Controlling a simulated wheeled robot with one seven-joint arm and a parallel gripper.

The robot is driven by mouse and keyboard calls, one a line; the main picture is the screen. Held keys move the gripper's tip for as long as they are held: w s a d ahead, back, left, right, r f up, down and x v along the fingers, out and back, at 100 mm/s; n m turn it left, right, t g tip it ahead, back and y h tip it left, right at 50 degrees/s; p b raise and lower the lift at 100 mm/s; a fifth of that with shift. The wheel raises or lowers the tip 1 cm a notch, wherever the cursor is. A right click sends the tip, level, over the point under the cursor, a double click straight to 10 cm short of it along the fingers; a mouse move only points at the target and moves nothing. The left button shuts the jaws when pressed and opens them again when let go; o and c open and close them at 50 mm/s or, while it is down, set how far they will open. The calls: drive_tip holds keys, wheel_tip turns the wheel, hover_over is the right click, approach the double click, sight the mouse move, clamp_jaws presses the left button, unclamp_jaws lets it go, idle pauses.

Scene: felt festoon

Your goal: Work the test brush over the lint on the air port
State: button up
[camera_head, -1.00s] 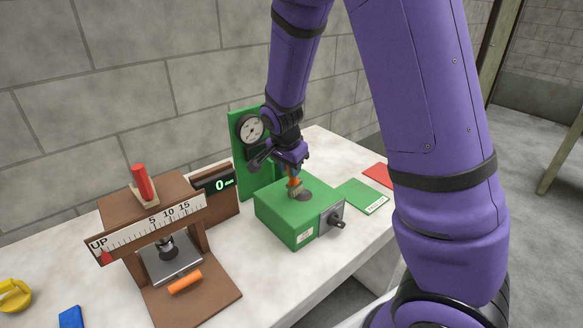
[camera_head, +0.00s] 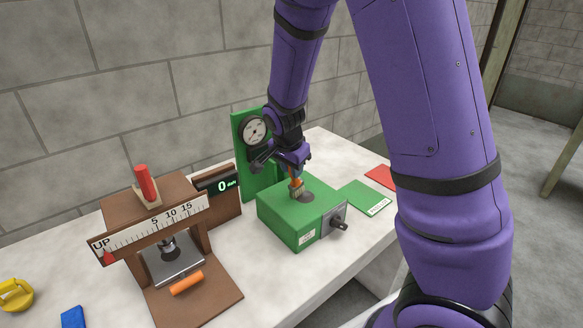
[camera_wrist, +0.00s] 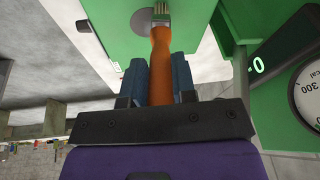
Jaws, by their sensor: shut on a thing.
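My gripper (camera_head: 300,166) is shut on the orange handle of the test brush (camera_head: 296,187) above the green box. The brush also shows in the wrist view (camera_wrist: 161,40), its handle between my two blue-grey fingers and its pale bristles pointing away from me. The lint is too small or hidden to make out.
A black knob (camera_head: 339,224) is on the box's side. A green panel with a dial gauge (camera_head: 255,130) stands behind the box. A brown press (camera_head: 169,250) with a scale stands left. Green (camera_head: 365,197) and red (camera_head: 380,177) cards lie right.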

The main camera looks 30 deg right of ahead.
drive_tip(key=shift+r, duration=3.4)
drive_tip(key=shift+w+d+f, duration=0.15)
drive_tip(key=shift+d+f, duration=0.25)
drive_tip(key=shift+d, duration=0.4)
drive_tip(key=shift+w+d+f, duration=0.1)
drive_tip(key=shift+d+f, duration=0.3)
drive_tip(key=shift+d, duration=0.4)
drive_tip(key=shift+f, duration=2.75)
drive_tip(key=shift+s+a, duration=0.1)
drive_tip(key=shift+a, duration=0.05)
